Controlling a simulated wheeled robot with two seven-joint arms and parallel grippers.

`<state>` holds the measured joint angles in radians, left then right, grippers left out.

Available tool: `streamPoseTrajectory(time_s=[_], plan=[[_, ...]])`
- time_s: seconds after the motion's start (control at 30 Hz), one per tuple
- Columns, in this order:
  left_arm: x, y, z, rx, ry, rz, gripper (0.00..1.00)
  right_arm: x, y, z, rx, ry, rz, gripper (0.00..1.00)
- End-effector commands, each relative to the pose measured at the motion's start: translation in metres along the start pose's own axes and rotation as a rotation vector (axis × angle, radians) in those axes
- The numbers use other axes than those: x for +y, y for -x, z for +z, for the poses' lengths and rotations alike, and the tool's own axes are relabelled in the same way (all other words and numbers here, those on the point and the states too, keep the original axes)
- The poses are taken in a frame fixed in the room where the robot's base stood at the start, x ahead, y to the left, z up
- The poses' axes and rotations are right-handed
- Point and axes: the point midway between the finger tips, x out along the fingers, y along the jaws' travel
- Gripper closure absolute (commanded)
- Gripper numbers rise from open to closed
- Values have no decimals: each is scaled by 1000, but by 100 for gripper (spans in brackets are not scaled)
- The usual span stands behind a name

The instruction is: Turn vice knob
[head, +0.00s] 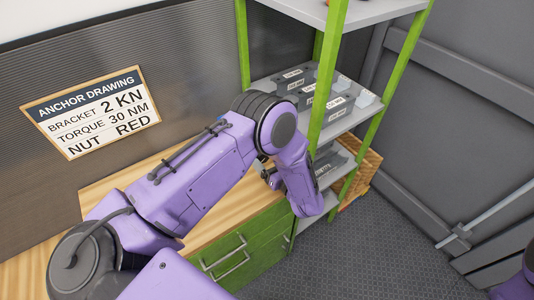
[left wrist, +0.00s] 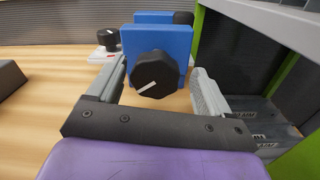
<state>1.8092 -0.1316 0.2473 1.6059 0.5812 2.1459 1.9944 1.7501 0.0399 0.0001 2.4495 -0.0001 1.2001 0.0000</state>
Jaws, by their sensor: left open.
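The vice shows in the left wrist view as two blue blocks (left wrist: 178,42), one behind the other, on the wooden bench. Its black faceted knob (left wrist: 157,74) faces the camera and has a white pointer line, tilted up to the right. My left gripper (left wrist: 158,78) is open, with one grey finger on each side of the knob. Gaps show between the knob and both fingers, and nothing is held. In the head view my purple left arm covers the vice area, and I cannot make out the knob there. My right gripper is out of view.
A smaller black knob on a white base (left wrist: 107,40) stands behind left of the vice. A green-posted shelf (head: 325,75) with grey bins stands close on the right. The bench (head: 100,190) has green drawers. A sign (head: 92,113) hangs on the wall.

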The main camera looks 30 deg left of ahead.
Motion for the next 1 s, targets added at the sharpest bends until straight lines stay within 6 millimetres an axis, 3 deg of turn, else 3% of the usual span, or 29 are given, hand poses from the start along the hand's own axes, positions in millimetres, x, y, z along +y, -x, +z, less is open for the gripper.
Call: streamPoseTrajectory(time_s=[0.23,0.27,0.4,0.43,0.77,1.0], plan=[[0,-2,0,0,-1,-1,20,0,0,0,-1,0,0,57],[0,-2,0,0,-1,-1,26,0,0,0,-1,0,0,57],[0,-2,0,0,-1,0,72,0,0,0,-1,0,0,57],[0,-2,0,0,-1,0,76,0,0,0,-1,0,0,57],[0,-1,-2,1,-24,-1,76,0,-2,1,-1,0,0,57],[-1,-1,-4,2,-140,-2,76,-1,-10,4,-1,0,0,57]])
